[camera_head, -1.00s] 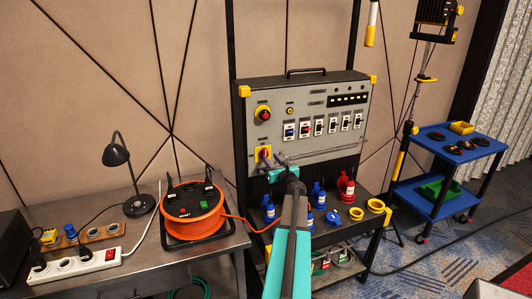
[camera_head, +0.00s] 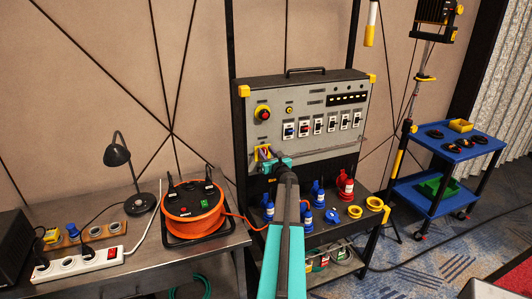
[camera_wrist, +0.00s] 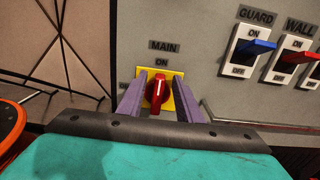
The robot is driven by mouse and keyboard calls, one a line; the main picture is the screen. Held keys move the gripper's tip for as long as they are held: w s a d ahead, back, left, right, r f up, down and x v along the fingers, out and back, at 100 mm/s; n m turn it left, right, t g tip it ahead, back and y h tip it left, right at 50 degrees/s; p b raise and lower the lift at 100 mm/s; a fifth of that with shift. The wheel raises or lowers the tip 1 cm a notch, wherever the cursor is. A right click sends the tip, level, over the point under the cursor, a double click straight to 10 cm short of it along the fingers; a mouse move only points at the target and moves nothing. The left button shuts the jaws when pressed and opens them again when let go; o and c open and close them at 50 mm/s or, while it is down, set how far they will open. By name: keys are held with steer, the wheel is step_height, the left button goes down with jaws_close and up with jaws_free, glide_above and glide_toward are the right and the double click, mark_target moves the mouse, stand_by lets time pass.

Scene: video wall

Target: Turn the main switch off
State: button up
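The main switch is a red rotary handle (camera_wrist: 157,92) on a yellow plate (camera_wrist: 172,101), labelled MAIN, with ON above it. The handle stands upright, its white mark pointing up toward ON. In the head view the yellow plate (camera_head: 262,151) is at the panel's lower left, its handle mostly hidden by the fingers. My gripper (camera_wrist: 161,82) is open, its two purple fingers on either side of the handle with a gap on each side. In the head view my gripper (camera_head: 265,156) is right at the switch. The lower plate is partly hidden by the gripper body.
The grey panel (camera_head: 290,154) carries a red emergency button (camera_head: 262,112) above the main switch and a row of rocker switches to the right. An orange cable reel (camera_head: 193,220) stands left on the metal table.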

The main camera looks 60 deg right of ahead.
jaws_close()
